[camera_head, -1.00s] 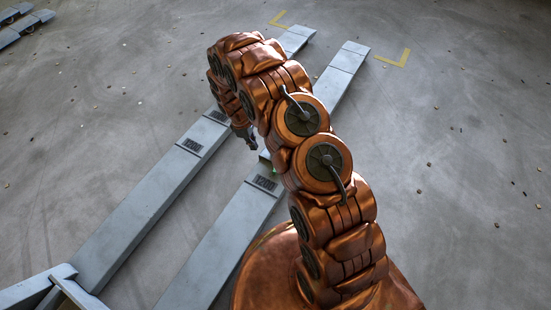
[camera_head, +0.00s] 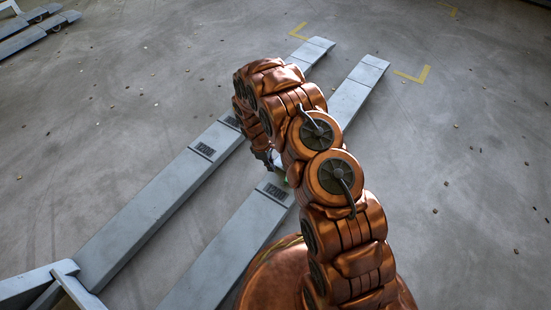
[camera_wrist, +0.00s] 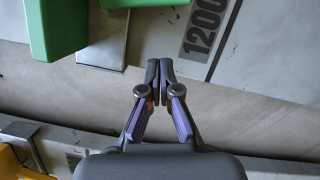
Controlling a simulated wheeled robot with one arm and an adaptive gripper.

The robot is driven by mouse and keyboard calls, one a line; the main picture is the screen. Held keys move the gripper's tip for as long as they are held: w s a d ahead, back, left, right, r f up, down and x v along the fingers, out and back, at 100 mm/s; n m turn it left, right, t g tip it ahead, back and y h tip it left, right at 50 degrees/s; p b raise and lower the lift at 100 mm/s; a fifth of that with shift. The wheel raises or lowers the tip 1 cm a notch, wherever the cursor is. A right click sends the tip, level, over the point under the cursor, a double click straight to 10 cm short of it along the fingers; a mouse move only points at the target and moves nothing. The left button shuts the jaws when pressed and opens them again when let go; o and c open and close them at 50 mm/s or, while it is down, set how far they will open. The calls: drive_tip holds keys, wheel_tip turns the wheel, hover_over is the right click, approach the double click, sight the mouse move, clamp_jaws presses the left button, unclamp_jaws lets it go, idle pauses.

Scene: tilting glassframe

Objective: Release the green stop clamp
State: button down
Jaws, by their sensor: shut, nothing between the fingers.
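The green stop clamp (camera_wrist: 58,30) shows as a green block at the top left of the wrist view, partly cut off by the frame. It sits beside a grey metal fork (camera_wrist: 250,45) marked 1200. In the head view only a sliver of green shows beside my arm. My gripper (camera_wrist: 159,70) is shut and empty. Its fingertips are below and to the right of the green block, apart from it, near the fork's edge in the picture. In the head view my gripper (camera_head: 266,158) is partly hidden behind my arm, above the gap between the two forks.
A second grey fork (camera_head: 150,210) runs parallel on the left. A yellow part (camera_wrist: 14,163) shows at the lower left of the wrist view. More grey forks (camera_head: 35,35) lie at the far top left.

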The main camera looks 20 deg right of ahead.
drive_tip(key=shift+x, duration=0.9)
drive_tip(key=shift+s+d+f+b, duration=0.2)
drive_tip(key=shift+d+b, duration=0.1)
drive_tip(key=shift+b, duration=0.1)
drive_tip(key=shift+s+d+r+b, duration=0.1)
drive_tip(key=shift+s+d+b, duration=0.5)
drive_tip(key=shift+s+d, duration=0.35)
drive_tip(key=shift+s+d+r, duration=0.15)
drive_tip(key=shift+d, duration=0.1)
